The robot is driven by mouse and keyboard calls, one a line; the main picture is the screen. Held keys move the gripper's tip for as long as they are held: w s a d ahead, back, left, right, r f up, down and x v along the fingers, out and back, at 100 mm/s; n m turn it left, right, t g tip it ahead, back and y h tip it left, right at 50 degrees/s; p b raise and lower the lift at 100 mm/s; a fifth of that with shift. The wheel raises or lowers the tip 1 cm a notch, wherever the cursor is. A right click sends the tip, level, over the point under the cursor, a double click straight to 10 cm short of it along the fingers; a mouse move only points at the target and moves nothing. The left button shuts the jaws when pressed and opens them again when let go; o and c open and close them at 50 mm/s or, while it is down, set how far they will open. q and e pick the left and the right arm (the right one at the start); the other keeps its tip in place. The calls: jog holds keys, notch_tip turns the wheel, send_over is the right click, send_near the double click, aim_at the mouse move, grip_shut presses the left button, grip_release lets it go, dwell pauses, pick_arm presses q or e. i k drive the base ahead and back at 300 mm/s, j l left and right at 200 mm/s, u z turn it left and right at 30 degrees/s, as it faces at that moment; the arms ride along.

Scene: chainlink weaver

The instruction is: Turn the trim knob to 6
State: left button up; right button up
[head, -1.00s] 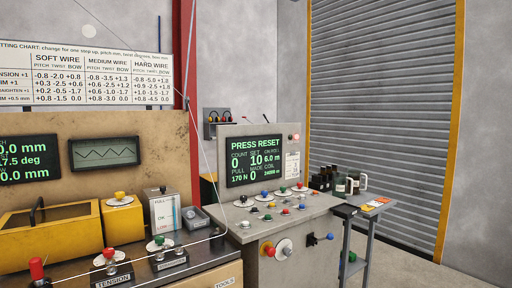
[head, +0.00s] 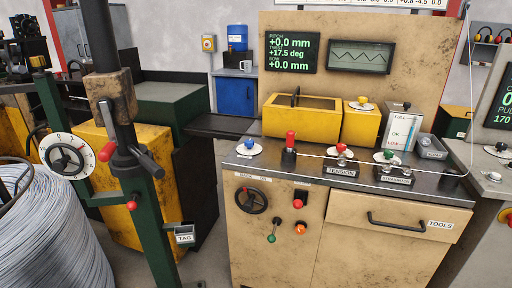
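No label reading trim is legible, so I cannot tell which knob is the trim knob. A red knob (head: 341,148) stands behind the TENSION label (head: 341,172). A green knob (head: 389,155) stands behind a label that seems to read STRAIGHTEN (head: 396,180). A yellow-topped knob (head: 362,101) sits on a yellow box. Dial numbers are too small to read. Neither of my grippers is in view.
A screen (head: 291,53) shows pitch +0.0 mm, +17.5 deg and bow +0.0 mm. A wire coil (head: 50,235) and a green post (head: 150,225) stand at the left.

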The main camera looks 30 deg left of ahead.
aim_at(249, 143)
jog(key=i+l+u, duration=0.1)
jog(key=i+u, duration=0.25)
jog(key=i+l+u, duration=0.2)
jog(key=i+u, duration=0.15)
jog(key=i, duration=0.1)
